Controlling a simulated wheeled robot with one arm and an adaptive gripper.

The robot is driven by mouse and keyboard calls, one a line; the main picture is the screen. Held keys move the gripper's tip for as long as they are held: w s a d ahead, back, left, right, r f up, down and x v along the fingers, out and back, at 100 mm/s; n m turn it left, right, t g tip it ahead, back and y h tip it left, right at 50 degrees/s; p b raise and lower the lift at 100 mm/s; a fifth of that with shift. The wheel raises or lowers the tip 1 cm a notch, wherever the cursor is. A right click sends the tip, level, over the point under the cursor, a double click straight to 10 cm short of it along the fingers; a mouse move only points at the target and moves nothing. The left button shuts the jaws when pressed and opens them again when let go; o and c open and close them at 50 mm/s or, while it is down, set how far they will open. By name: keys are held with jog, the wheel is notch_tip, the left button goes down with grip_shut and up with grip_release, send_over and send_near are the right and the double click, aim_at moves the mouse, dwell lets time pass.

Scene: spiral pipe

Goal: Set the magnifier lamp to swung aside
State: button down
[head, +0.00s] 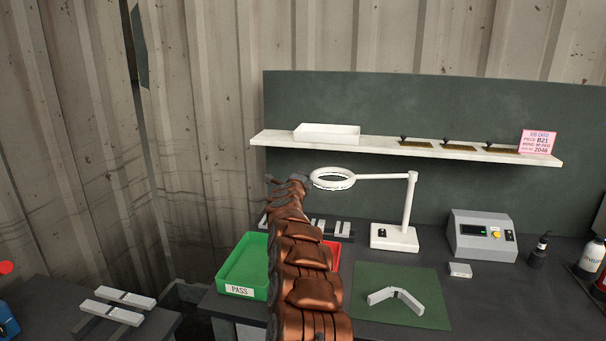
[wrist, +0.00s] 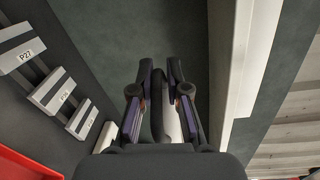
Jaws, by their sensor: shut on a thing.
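The white magnifier lamp has a ring head (head: 333,185), a level arm (head: 385,176), an upright post (head: 408,200) and a square base (head: 394,240) on the bench. Its ring points left from the post. My gripper (head: 300,181) is at the left edge of the ring and is shut on it. In the wrist view, my gripper's fingers (wrist: 160,75) stand close on either side of a pale and dark rim (wrist: 171,122), seen edge-on. The exact contact is partly hidden by the fingers and my arm.
A shelf (head: 400,148) with a white tray (head: 327,133) runs behind and above the lamp. A green PASS bin (head: 243,268) and partly hidden red bin (head: 333,256) stand below my arm. A green mat (head: 425,281) with a hinged grey part and a control box (head: 482,236) are right.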

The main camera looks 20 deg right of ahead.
jog(key=shift+w+d+f+p, duration=0.15)
jog(key=shift+d+f+p, duration=0.25)
jog(key=shift+d+f, duration=0.2)
jog(key=shift+w, duration=0.1)
jog(key=c, duration=1.2)
grip_release()
jog(key=shift+w, duration=0.1)
jog(key=shift+c, duration=0.2)
jog(key=shift+w+a+r, duration=0.1)
jog(key=shift+a+r, duration=0.15)
jog(key=shift+r, duration=0.1)
jog(key=shift+a+r, duration=0.1)
jog(key=shift+s+a, duration=0.2)
jog(key=shift+s, duration=0.05)
jog(key=shift+v, duration=1.6)
jog(key=v, duration=0.8)
